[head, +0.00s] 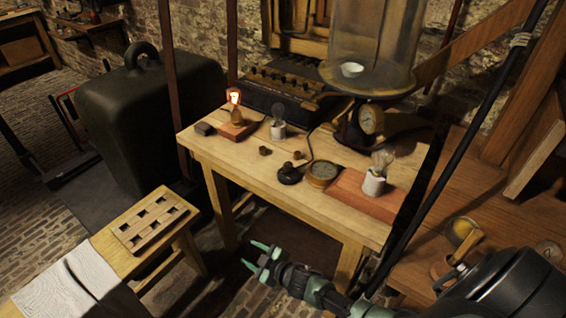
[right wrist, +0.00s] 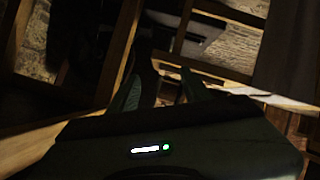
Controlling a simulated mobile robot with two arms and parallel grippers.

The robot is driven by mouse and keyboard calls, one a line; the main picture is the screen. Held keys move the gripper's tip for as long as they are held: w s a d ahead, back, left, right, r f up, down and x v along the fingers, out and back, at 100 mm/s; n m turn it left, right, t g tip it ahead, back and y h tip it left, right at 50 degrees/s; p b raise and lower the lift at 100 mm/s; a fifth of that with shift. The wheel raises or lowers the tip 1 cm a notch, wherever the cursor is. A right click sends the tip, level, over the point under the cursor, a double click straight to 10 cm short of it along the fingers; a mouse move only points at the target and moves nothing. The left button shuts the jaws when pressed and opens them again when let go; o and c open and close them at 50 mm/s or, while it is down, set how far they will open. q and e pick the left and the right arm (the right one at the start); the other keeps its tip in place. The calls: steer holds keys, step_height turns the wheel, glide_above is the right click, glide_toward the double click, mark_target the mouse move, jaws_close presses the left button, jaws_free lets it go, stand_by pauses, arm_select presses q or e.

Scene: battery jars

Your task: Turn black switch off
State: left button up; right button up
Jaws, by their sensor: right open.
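A round black switch (head: 289,175) sits near the front edge of the wooden table (head: 225,165). A lit bulb (head: 235,100) glows on a reddish wooden base at the table's left side. My right gripper (head: 256,256) is open and empty, low in front of the table and below the level of its top. It is well apart from the switch. Its two fingers (right wrist: 162,92) also show in the right wrist view, which is dark and does not show the switch. The switch's position cannot be told. My left gripper is out of view.
Beside the switch lies a round brass gauge (head: 322,174). Unlit bulbs stand in white holders, one (head: 374,182) on a reddish board. A glass bell jar (head: 372,45) stands behind. A wooden bench (head: 178,250) with a slotted block (head: 152,222) is at left.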

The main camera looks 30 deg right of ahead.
steer(key=w+a+r+n+t+y, duration=0.1)
steer(key=w+a+r+n+y, duration=0.3)
steer(key=r, duration=0.6)
steer(key=w+a+r+n+t+y, duration=0.15)
steer(key=w+a+r, duration=0.35)
steer(key=r, duration=0.5)
step_height(320, 180, up, 15)
steer(key=n+g+h+b, duration=0.2)
steer(key=n+g+h, duration=0.7)
steer(key=n+g, duration=0.45)
glide_above(289, 164)
steer(key=shift+w+a+r+m+g+y, duration=0.1)
steer(key=shift+a+m+g+y, duration=0.3)
steer(key=shift+m, duration=0.6)
steer(key=shift+d+h, duration=0.25)
steer(key=shift+d, duration=0.15)
steer(key=shift+f+p, duration=0.4)
steer(key=shift+f, duration=3.3)
